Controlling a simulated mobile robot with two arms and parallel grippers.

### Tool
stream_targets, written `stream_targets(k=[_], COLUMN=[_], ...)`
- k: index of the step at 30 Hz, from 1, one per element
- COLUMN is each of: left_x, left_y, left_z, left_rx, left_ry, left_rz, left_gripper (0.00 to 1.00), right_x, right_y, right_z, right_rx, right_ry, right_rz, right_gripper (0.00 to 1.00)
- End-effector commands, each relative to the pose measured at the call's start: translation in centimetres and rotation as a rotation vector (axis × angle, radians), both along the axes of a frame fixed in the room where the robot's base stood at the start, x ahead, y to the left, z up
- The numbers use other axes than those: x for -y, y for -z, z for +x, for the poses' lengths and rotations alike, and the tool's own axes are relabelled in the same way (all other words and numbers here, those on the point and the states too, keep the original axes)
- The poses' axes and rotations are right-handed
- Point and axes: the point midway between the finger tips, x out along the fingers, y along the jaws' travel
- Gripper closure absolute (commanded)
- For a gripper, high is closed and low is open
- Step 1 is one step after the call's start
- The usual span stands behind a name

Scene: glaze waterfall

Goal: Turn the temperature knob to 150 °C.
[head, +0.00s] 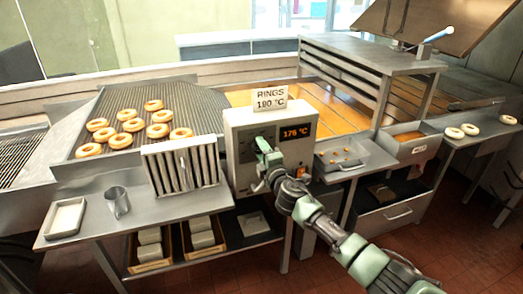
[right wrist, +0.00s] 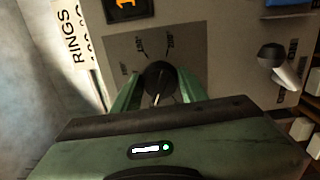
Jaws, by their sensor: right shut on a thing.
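The control box (head: 240,118) stands on the metal counter, and its orange display (head: 296,133) reads about 176 °C. My right gripper (head: 265,155) is at the left part of the box's front and covers the temperature knob in the head view. In the right wrist view, the round black knob (right wrist: 158,73) sits between the green fingers of my right gripper (right wrist: 158,84), which is shut on it. Printed dial marks (right wrist: 145,44) fan out around the knob; their numbers are too blurred to read surely. My left gripper is not in view.
A RINGS sign (head: 270,98) stands on the box. A slatted metal rack (head: 182,166) is close to its left, and a tray (head: 355,158) is to its right. Doughnuts lie on the rack behind (head: 180,98).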

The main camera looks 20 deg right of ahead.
Motion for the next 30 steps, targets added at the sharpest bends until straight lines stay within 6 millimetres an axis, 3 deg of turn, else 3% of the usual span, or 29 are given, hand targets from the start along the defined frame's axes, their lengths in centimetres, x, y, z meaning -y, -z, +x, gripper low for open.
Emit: stream_targets(k=[18, 30], left_x=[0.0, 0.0], left_y=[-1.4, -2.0], left_z=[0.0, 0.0], left_rx=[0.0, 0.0], left_ry=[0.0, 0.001], left_rz=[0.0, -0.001], left_gripper=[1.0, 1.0], right_x=[0.0, -0.1], right_y=[-0.1, -0.1], right_z=[0.0, 0.0], right_rx=[0.017, 0.026], right_ry=[-0.001, -0.001], right_rz=[-0.571, -0.805], right_gripper=[0.98, 0.98])
